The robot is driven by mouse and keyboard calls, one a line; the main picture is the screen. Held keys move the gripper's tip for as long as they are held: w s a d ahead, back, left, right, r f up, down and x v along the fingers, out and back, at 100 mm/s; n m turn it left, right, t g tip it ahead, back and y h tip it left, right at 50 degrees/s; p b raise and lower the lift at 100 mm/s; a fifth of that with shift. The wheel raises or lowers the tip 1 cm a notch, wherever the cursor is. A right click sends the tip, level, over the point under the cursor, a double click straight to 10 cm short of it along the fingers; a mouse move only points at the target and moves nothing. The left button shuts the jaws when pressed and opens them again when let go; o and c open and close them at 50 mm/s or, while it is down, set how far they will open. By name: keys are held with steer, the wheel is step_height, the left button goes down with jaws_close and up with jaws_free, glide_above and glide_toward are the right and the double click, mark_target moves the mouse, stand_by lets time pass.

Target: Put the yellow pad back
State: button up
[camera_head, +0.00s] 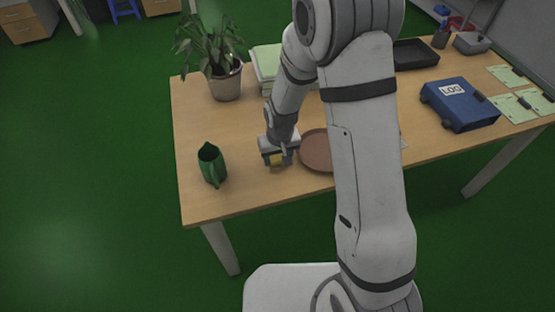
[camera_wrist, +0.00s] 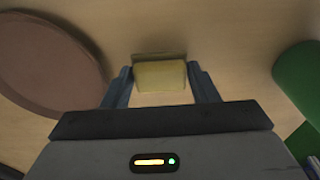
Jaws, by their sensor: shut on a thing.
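The yellow pad (camera_wrist: 160,75) is a small block between the two fingers of my gripper (camera_wrist: 160,82) in the wrist view. My gripper is shut on it. In the head view the pad (camera_head: 277,160) shows as a small yellow patch under my gripper (camera_head: 279,158), low over the wooden table (camera_head: 245,195). I cannot tell whether the pad touches the table.
A round brown plate (camera_head: 314,150) lies close to the right of my gripper, partly hidden by my arm. A green jug (camera_head: 212,166) stands to the left. A potted plant (camera_head: 226,82) and a blue case (camera_head: 460,104) stand farther back.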

mark_target(279, 165)
steer(key=shift+f, duration=0.85)
steer(key=shift+f, duration=0.15)
steer(key=o, duration=0.9)
steer(key=shift+o, duration=0.2)
step_height(279, 165, up, 12)
steer(key=s+f, duration=0.1)
steer(key=s+d+r+m+t, duration=0.1)
steer(key=s+d+r+m, duration=0.2)
steer(key=s+d+r, duration=1.1)
steer(key=s+r, duration=0.1)
steer(key=s, duration=0.2)
steer(key=shift+s+r, duration=0.3)
steer(key=shift+s, duration=0.1)
